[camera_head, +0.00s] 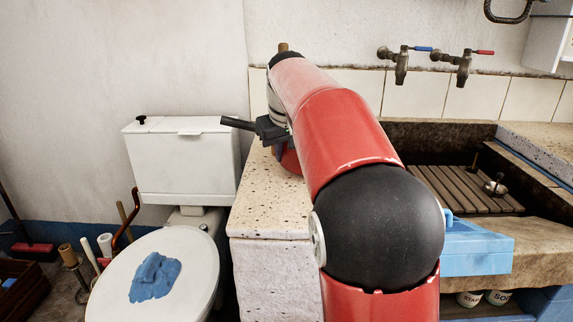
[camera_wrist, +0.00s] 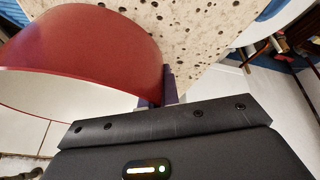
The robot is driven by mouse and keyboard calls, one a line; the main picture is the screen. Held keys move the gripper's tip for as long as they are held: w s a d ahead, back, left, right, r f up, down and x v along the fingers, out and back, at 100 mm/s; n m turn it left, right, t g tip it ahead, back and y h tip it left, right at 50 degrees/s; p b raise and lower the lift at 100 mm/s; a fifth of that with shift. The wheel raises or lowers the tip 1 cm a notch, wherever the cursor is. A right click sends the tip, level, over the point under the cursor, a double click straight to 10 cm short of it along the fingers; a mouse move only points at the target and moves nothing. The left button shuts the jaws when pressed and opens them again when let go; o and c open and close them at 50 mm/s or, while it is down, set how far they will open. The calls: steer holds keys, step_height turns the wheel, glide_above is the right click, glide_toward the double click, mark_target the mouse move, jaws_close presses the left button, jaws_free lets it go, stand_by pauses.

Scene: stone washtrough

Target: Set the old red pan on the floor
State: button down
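The red pan (camera_head: 290,160) is at the pale speckled stone top (camera_head: 268,205), mostly hidden behind my arm in the head view. In the wrist view its curved red side (camera_wrist: 90,50) fills the upper left. My gripper (camera_head: 277,147) is right beside the pan, low over the stone top. In the wrist view the dark purple fingers (camera_wrist: 163,88) meet the pan's right edge; whether they are closed on it I cannot tell. A dark bar (camera_head: 237,123) sticks out left of the gripper; I cannot tell if it is the pan's handle. Little floor shows.
A white toilet cistern (camera_head: 180,160) stands left of the stone top, with a lid (camera_head: 195,265) bearing a blue cloth (camera_head: 155,277) below. Brushes and a dark crate (camera_head: 25,285) crowd the left floor. Taps (camera_head: 465,65) and a slatted trough (camera_head: 460,188) lie right.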

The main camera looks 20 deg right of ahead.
step_height(320, 180, down, 3)
steer(key=shift+r+b, duration=0.2)
steer(key=shift+b, duration=0.4)
steer(key=shift+r, duration=0.15)
steer(key=c, duration=1.6)
jaws_free()
steer(key=shift+f, duration=0.2)
steer(key=shift+c, duration=0.2)
steer(key=shift+r, duration=0.1)
